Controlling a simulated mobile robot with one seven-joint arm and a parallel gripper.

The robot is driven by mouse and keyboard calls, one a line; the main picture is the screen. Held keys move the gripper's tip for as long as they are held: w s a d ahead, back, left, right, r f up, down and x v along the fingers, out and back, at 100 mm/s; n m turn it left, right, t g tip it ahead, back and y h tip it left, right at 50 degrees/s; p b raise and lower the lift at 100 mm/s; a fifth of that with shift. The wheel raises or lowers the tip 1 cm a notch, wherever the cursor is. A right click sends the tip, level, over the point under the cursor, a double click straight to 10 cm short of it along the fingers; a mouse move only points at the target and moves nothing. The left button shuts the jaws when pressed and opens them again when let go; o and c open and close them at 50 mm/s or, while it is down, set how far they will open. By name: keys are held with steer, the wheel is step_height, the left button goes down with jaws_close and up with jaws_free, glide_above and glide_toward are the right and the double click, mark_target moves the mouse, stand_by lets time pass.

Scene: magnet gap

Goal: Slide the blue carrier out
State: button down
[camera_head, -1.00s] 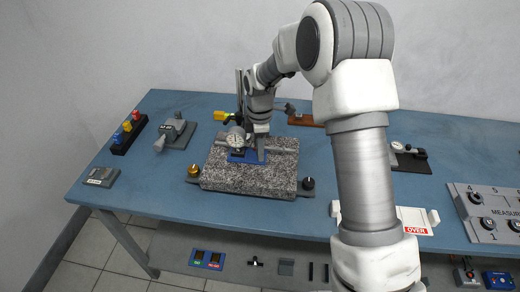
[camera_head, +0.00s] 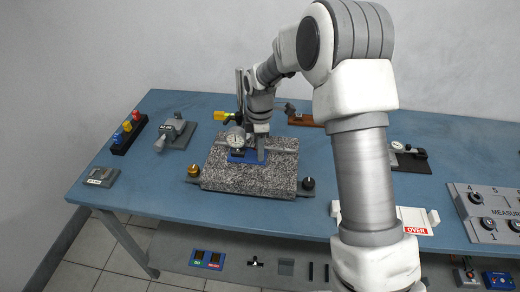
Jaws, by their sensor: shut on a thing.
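The blue carrier (camera_head: 236,156) lies flat on top of the speckled granite block (camera_head: 228,178), near its back middle. A round white dial gauge (camera_head: 235,138) stands over the carrier's left part, beside an upright post. My gripper (camera_head: 260,155) points down at the carrier's right end and is shut on it. The fingertips are small, and my wrist hides part of the carrier's far side.
A brass knob (camera_head: 193,170) and a black knob (camera_head: 308,183) flank the granite block. A grey clamp-like device (camera_head: 176,133) stands to the left. A white tray marked OVER (camera_head: 416,222) lies to the right. The blue table (camera_head: 150,190) is clear at front left.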

stand_by(0.4)
steer(key=d, duration=0.3)
steer(key=s+d, duration=0.1)
steer(key=d, duration=0.5)
steer(key=shift+s+d, duration=0.15)
steer(key=shift+s, duration=0.2)
steer(key=c, duration=0.7)
jaws_free()
steer(key=shift+d, duration=0.1)
steer(key=shift+r, duration=0.2)
step_height(320, 180, up, 17)
steer(key=shift+r+p, duration=0.1)
steer(key=shift+p, duration=0.8)
